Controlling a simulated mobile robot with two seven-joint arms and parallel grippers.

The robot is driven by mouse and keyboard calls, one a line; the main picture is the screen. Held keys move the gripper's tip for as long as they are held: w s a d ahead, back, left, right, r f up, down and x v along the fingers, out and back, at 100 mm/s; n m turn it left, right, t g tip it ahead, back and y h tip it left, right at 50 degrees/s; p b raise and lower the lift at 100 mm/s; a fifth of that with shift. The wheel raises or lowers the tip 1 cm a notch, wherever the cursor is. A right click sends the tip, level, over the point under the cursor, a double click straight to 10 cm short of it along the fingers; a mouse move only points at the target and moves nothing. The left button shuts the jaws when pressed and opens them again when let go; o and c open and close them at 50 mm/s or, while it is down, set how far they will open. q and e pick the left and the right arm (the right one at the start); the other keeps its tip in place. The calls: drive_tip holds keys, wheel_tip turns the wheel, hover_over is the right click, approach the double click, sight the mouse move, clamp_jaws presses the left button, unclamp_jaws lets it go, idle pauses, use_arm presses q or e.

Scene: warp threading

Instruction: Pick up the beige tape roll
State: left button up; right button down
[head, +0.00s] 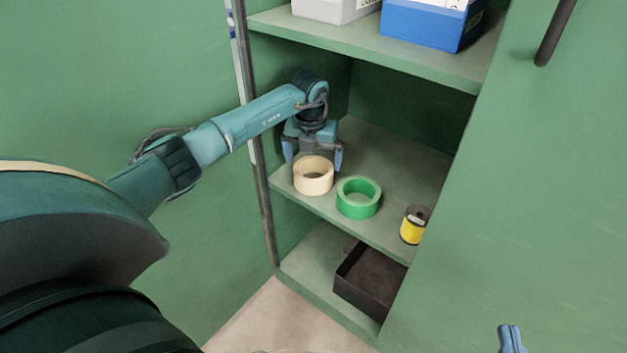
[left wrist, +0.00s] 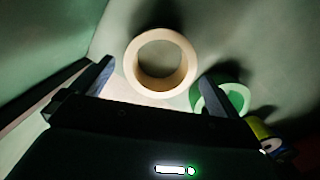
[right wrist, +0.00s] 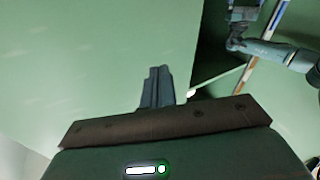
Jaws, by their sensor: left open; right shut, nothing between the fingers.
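The beige tape roll (head: 313,183) lies flat on the middle shelf of the green cabinet, near its front left. It also shows in the left wrist view (left wrist: 160,88), ahead of the fingers and roughly between them. My left gripper (head: 313,162) is open above and just behind the roll, its fingers spread wide with nothing in them. The left wrist view shows both fingers (left wrist: 152,85) apart. My right gripper (head: 511,342) is at the bottom right of the head view, away from the shelf. In the right wrist view its fingers (right wrist: 158,72) are together and empty.
A green tape roll (head: 358,198) lies close to the right of the beige one. A yellow spool (head: 414,225) stands further right. White (head: 330,8) and blue (head: 432,24) bins sit on the shelf above. A dark box (head: 370,280) is below. A cabinet door (head: 540,180) stands at right.

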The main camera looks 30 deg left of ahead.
sight(313, 170)
use_arm(q)
wheel_tip(313, 170, down, 4)
drive_tip(key=b, duration=0.4)
drive_tip(key=shift+d+f, duration=0.1)
drive_tip(key=shift+f, duration=0.1)
drive_tip(key=shift+w+f+b, duration=0.1)
drive_tip(key=shift+f+b, duration=0.25)
drive_tip(key=shift+b, duration=0.1)
drive_tip(key=shift+f, duration=0.15)
use_arm(e)
drive_tip(key=shift+w+a+t+y, duration=0.1)
drive_tip(key=shift+a+t+y, duration=0.2)
drive_tip(key=shift+a+y, duration=0.35)
use_arm(q)
drive_tip(key=shift+c, duration=0.2)
use_arm(e)
drive_tip(key=shift+d, duration=0.1)
use_arm(q)
drive_tip(key=c, duration=0.8)
